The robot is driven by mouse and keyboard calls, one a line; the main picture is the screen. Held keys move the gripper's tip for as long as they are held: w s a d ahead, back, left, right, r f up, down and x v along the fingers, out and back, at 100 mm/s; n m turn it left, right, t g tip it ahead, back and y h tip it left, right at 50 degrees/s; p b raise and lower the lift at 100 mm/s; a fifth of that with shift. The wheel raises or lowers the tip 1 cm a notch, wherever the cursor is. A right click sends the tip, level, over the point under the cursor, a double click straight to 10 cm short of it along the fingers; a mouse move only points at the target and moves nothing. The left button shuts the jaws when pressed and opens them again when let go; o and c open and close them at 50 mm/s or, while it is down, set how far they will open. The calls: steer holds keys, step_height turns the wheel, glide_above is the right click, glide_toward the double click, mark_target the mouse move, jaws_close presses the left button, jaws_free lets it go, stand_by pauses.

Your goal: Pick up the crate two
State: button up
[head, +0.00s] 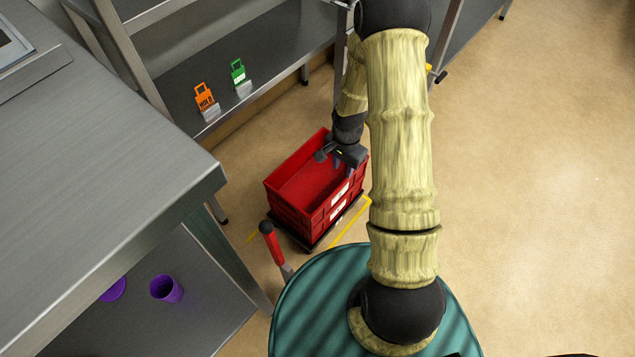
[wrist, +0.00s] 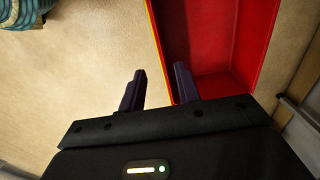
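Red crates (head: 283,199) stand stacked on a low dark base on the floor in the head view, with white labels on the side facing right. The top crate is open and looks empty; I cannot read which one is crate two. My gripper (head: 343,166) is over the top crate's right rim. In the wrist view my gripper (wrist: 158,85) is open, with two dark fingers apart. The red crate wall's edge (wrist: 158,40) runs between them, one finger on the outer side and one on the inner side. Whether they touch the wall cannot be told.
A grey metal table (head: 110,170) stands at left, with purple cups (head: 166,289) on its lower shelf. Behind the crates, a shelf (head: 270,60) holds an orange tag (head: 205,97) and a green tag (head: 238,73). A red-handled item (head: 270,240) is near my base. Floor at right is clear.

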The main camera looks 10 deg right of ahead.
mark_target(341, 185)
step_height(341, 185, down, 10)
steer(key=b, duration=0.4)
step_height(341, 185, down, 5)
steer(key=b, duration=0.4)
steer(key=shift+f, duration=0.2)
steer(key=shift+r, duration=0.1)
jaws_close()
